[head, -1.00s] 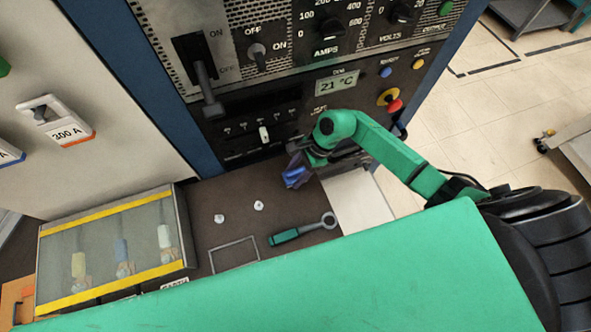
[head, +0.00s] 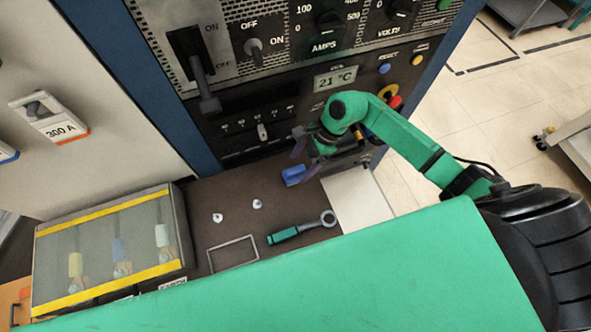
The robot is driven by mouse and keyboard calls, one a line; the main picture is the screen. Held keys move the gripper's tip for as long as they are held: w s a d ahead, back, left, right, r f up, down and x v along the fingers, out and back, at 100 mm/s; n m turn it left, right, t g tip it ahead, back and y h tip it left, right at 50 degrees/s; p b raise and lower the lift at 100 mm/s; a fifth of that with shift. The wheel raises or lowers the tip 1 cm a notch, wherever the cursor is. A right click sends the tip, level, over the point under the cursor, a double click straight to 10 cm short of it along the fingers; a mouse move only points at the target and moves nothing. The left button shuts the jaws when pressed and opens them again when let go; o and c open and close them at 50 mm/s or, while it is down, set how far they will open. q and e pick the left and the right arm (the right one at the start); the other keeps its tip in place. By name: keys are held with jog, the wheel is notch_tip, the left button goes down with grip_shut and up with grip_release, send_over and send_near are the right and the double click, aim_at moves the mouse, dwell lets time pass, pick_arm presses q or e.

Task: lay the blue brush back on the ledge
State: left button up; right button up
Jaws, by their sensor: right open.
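The blue brush (head: 294,175) lies on the dark ledge (head: 225,200), close to the foot of the control panel. My right gripper (head: 301,146) is open just above and behind the brush, with a small gap between them. Its fingers are dark and partly lost against the panel, and the brush is not between them. My left gripper is not in view.
A clear-lidded box (head: 110,245) with yellow edges stands at left. A white sheet (head: 356,197) lies at right. Panel switches rise behind.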

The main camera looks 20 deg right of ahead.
jog(key=b+v, duration=0.1)
jog(key=v, duration=0.7)
jog(key=shift+b, duration=0.3)
